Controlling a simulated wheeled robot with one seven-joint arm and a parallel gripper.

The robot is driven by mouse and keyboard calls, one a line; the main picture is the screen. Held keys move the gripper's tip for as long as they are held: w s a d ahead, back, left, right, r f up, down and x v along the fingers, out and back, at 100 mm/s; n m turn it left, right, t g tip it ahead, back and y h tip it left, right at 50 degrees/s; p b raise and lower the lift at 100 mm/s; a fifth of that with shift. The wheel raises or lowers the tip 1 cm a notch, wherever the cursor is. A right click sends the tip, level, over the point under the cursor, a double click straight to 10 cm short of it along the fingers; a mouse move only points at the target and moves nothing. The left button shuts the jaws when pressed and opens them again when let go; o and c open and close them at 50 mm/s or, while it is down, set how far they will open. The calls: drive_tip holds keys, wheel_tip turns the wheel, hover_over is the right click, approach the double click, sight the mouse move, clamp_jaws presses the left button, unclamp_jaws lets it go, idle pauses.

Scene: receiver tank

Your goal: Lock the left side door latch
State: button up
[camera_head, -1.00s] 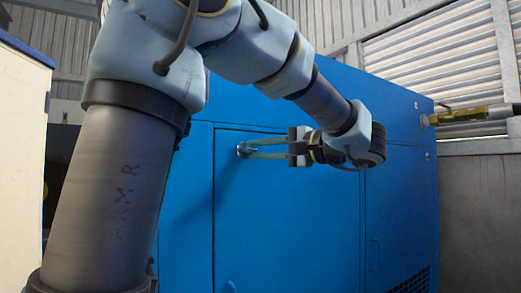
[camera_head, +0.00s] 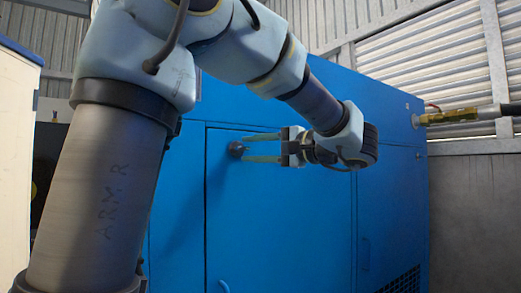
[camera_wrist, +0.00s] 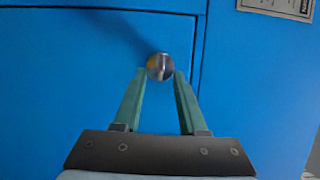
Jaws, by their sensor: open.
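The blue side door (camera_head: 285,225) is shut in its frame on the blue cabinet. Its round metal latch (camera_head: 237,149) sits near the door's top left corner in the head view. In the wrist view the latch (camera_wrist: 160,67) is a small shiny disc with a darker vertical bar across it, near the door's edge. My gripper (camera_head: 241,148) is open, its two green fingers pointing at the latch. In the wrist view the gripper (camera_wrist: 159,76) has a fingertip on each side of the latch. I cannot tell whether the fingers touch it.
A second small latch (camera_head: 224,286) shows low on the same door edge. A label plate (camera_wrist: 277,8) is on the panel at the upper right in the wrist view. A brass pipe fitting (camera_head: 450,116) sticks out at the cabinet's right. A pale cabinet (camera_head: 17,150) stands at the left.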

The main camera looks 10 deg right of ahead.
drive_tip(key=b+v, duration=0.1)
drive_tip(key=v, duration=0.9)
drive_tip(key=shift+s+d, duration=0.2)
drive_tip(key=shift+d, duration=0.05)
drive_tip(key=shift+s+d, duration=0.1)
drive_tip(key=shift+s, duration=0.05)
idle(0.4)
